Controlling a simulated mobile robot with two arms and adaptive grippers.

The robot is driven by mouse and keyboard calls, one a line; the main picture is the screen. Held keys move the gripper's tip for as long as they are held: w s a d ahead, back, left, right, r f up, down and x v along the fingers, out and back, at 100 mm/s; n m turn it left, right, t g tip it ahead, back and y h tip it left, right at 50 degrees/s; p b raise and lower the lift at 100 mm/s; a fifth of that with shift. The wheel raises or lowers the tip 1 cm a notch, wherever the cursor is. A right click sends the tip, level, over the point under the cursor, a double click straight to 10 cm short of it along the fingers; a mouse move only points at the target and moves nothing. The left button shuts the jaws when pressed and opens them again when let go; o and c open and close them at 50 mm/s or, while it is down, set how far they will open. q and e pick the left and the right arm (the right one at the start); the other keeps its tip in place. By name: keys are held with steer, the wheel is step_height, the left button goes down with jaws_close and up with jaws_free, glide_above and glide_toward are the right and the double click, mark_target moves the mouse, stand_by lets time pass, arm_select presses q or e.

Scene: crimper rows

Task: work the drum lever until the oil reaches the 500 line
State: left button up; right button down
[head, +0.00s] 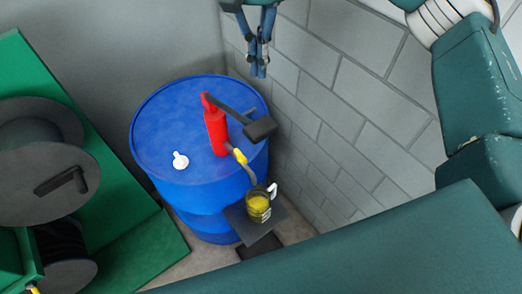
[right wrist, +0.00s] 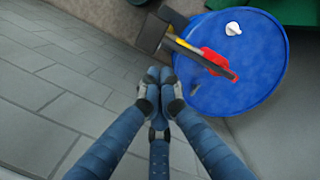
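A red pump (head: 217,132) stands on top of the blue drum (head: 163,116). Its dark lever (head: 232,110) slants down to the right and ends in a black block grip (head: 261,129). A spout with a yellow collar (head: 240,156) leads down to a clear jug (head: 258,207) holding yellow oil. The 500 line cannot be read at this size. My right gripper (head: 259,72) is above and behind the lever grip, apart from it. In the right wrist view its fingertips (right wrist: 160,76) meet with nothing between them, and the grip (right wrist: 148,35) lies beyond them. My left gripper is not in view.
The jug stands on a dark shelf (head: 246,228) at the drum's side. A white cap (head: 180,160) sits on the drum top. A grey block wall (head: 335,100) runs close behind and right of the drum. A green rack with reels (head: 110,200) stands at left.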

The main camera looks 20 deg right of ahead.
mark_target(261, 125)
stand_by(0.5)
steer(key=s, duration=0.1)
steer(key=s+f, duration=0.2)
steer(key=shift+s+a, duration=0.25)
steer(key=shift+a, duration=0.1)
steer(key=shift+f, duration=0.6)
steer(key=shift+s+a+f, duration=0.1)
steer(key=shift+s+f, duration=0.05)
steer(key=shift+f, duration=1.3)
steer(key=shift+s+f, duration=0.15)
steer(key=shift+f, duration=1.3)
